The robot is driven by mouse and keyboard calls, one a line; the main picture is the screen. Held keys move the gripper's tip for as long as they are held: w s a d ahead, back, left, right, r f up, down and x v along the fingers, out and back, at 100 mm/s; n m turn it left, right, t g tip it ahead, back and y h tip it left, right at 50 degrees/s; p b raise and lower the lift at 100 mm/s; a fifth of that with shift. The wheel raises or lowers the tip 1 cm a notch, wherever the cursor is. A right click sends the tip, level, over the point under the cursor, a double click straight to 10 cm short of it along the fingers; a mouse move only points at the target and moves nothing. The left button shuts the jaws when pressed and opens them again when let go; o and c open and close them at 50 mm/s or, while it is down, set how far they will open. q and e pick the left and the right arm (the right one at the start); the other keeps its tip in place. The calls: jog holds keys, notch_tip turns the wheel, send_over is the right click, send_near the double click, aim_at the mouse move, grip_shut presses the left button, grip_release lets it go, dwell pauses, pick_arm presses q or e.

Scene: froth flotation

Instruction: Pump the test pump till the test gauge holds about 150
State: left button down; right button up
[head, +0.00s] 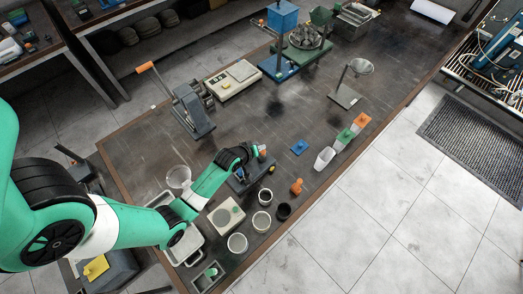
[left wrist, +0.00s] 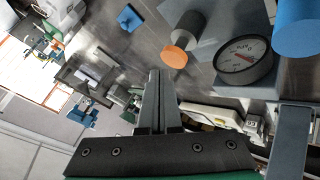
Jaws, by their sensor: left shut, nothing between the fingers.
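The test gauge (left wrist: 243,60) is a round white dial with a dark rim and a reddish needle, seen at a slant in the left wrist view; its reading is too small to tell. It sits by a grey block, beside a blue cylinder (left wrist: 297,27) and a grey cylinder with an orange end (left wrist: 178,55). In the head view, the test pump (head: 265,168) appears to be the small grey unit with orange and yellow parts, partly hidden by my left gripper. My left gripper (left wrist: 157,76) is shut and empty, close beside these parts. My right gripper is out of view.
White and dark cups (head: 237,243), a beige square device (head: 226,217) and an orange bottle (head: 296,187) stand near the pump. A grey lever machine with an orange handle (head: 145,67) stands farther back. The bench middle (head: 245,120) is mostly clear.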

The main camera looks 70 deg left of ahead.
pick_arm(q)
jog(key=shift+f+b, duration=0.3)
jog(key=shift+f, duration=0.1)
jog(key=shift+f+b, duration=1)
jog(key=shift+f, duration=0.25)
dwell(1.1)
jog(key=shift+r+p, duration=1.65)
jog(key=shift+p, duration=0.05)
jog(key=shift+r, duration=0.1)
notch_tip(320, 180, up, 5)
jog(key=p, duration=0.5)
